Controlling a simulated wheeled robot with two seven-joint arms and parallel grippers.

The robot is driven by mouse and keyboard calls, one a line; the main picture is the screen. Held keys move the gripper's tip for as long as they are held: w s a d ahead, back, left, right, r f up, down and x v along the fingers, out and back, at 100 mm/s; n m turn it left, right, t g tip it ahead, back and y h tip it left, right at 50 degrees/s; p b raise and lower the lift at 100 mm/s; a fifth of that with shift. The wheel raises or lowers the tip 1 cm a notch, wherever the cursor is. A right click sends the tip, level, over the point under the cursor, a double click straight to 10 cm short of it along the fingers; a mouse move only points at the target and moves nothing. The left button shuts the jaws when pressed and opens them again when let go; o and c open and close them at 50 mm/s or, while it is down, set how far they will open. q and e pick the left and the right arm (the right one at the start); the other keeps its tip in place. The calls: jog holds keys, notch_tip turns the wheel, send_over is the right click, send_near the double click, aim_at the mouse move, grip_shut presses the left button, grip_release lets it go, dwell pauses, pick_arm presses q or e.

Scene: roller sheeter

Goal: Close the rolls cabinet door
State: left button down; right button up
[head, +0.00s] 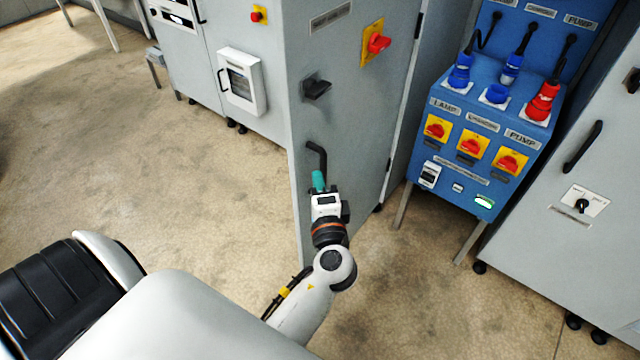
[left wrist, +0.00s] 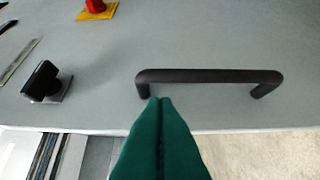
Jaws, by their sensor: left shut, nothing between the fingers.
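The cabinet door (head: 352,140) is a grey panel standing swung out from the row of cabinets in the head view. It carries a black bar handle (head: 318,160), a black knob (head: 316,88) and a red and yellow switch (head: 374,43). In the left wrist view the handle (left wrist: 210,76) lies across the door face (left wrist: 200,40). My left gripper (head: 318,178), with green fingers, is shut and empty at the lower part of the handle. Its fingertips (left wrist: 160,102) are close to one end of the handle; I cannot tell whether they touch. My right gripper is not in view.
A blue socket box (head: 480,130) with LAMP and PUMP switches stands on legs right of the door. Another grey cabinet (head: 580,230) is at far right. More cabinets (head: 215,50) stand behind on the left. The floor (head: 170,180) at left is clear.

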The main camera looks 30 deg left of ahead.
aim_at(313, 161)
pick_arm(q)
jog(key=p+x, duration=0.1)
jog(key=x, duration=0.5)
jog(key=shift+w+a, duration=0.15)
jog(key=shift+w, duration=0.05)
jog(key=shift+a, duration=0.1)
